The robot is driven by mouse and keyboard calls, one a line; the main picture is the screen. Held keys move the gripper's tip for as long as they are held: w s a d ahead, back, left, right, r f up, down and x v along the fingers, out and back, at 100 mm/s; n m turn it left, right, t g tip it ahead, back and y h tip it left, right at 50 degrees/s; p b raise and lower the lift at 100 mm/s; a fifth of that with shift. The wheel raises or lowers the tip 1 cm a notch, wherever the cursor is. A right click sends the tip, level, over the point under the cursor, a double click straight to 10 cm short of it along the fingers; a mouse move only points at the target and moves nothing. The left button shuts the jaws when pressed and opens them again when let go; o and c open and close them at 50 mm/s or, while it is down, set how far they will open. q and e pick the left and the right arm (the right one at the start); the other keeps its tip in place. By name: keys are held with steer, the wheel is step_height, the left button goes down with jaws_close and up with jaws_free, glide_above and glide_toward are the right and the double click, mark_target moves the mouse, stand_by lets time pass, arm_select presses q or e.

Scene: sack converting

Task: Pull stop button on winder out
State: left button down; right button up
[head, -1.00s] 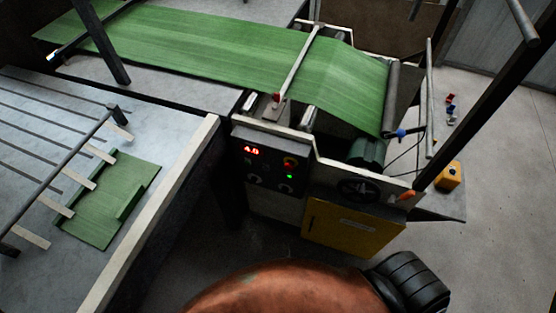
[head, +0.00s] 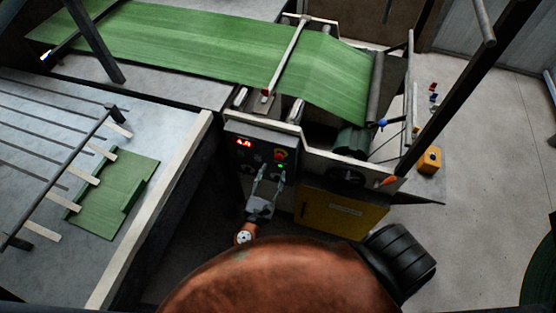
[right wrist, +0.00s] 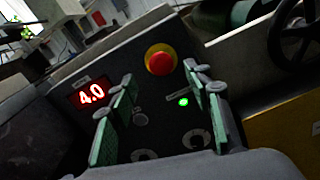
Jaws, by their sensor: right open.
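The stop button (right wrist: 160,61) is a red mushroom head on a yellow collar on the winder's dark control panel (right wrist: 150,123). It also shows in the head view (head: 280,155), near the panel's upper right. My right gripper (head: 269,171) is open and empty in front of the panel, its fingers pointing up toward the button. In the right wrist view its fingertips (right wrist: 160,76) stand apart, with the button beyond and between them. I see no contact with it. I cannot tell whether the button is pressed in. My left gripper is not in view.
The panel has a red display (right wrist: 91,95) reading 4.0, a lit green lamp (right wrist: 183,102) and knobs. A yellow cabinet door (head: 340,211) and a handwheel (head: 347,176) are to the right. Green fabric (head: 200,45) runs above. A table (head: 185,160) bounds the left.

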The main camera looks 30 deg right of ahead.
mark_target(278, 159)
steer(key=x, duration=0.6)
steer(key=shift+w+d+f, duration=0.15)
steer(key=shift+w+d, duration=0.1)
steer(key=shift+c, duration=0.5)
jaws_close()
